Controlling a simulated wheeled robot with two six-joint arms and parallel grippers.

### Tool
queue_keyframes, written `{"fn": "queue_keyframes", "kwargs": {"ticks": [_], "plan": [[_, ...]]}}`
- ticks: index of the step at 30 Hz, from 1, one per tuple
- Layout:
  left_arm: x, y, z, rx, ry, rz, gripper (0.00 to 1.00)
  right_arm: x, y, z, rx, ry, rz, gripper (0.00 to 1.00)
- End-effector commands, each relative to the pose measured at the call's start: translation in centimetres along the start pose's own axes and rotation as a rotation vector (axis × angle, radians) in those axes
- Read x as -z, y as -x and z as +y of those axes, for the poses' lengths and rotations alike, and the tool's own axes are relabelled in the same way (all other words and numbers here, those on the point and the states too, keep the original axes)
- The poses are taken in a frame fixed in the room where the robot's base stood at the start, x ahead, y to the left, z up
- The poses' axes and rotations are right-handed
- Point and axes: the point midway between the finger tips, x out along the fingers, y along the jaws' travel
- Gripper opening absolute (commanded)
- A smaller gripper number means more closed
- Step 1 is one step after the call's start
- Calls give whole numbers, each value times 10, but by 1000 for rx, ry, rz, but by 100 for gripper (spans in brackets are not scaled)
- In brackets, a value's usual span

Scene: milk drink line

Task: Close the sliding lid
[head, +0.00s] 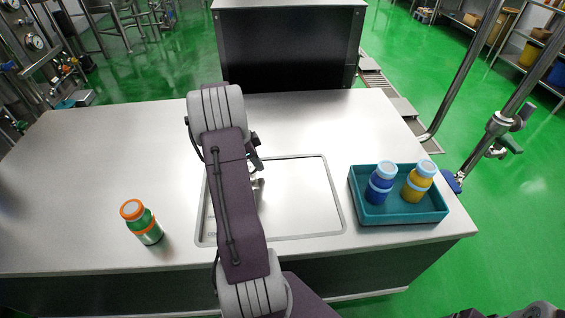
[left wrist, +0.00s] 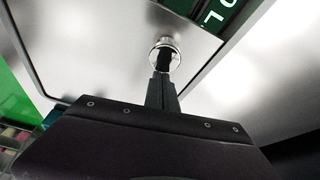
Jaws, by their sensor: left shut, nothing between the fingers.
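The sliding lid (head: 310,200) is a flat metal panel set in a frame in the counter top. It also shows in the left wrist view (left wrist: 100,50), with a round metal knob (left wrist: 158,42) near one edge. Past that edge a narrow dark gap shows a green surface with white letters (left wrist: 212,16). My left gripper (left wrist: 166,72) is shut and empty, its fingertips at the knob; whether they touch it I cannot tell. In the head view my left arm covers the lid's left part, and the gripper (head: 258,182) shows only partly.
A teal tray (head: 400,217) with a blue bottle (head: 380,185) and a yellow bottle (head: 417,183) stands right of the lid. A green bottle with an orange cap (head: 143,224) stands to the left. The counter's back left (head: 110,150) is clear.

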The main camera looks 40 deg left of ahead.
Motion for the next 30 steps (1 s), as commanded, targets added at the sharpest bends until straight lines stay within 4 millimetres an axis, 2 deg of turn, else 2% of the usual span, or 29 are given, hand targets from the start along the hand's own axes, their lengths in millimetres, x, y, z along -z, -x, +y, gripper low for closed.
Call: {"fn": "queue_keyframes", "kwargs": {"ticks": [1, 6, 15, 21, 30], "plan": [[-14, 6, -3, 1, 6, -2, 0, 0, 2, 0, 0, 0, 0, 82], [-54, 21, -12, 2, 4, -2, 0, 1, 7, 0, 0, 0, 0, 82], [-105, 38, -22, 1, 1, -2, 0, 2, 18, 0, 0, 0, 0, 82], [-122, 44, -26, 2, -1, -2, 0, 2, 21, 0, 0, 0, 0, 82], [-129, 45, -28, 3, -1, -4, 0, 2, 22, 0, 0, 0, 0, 82]]}}
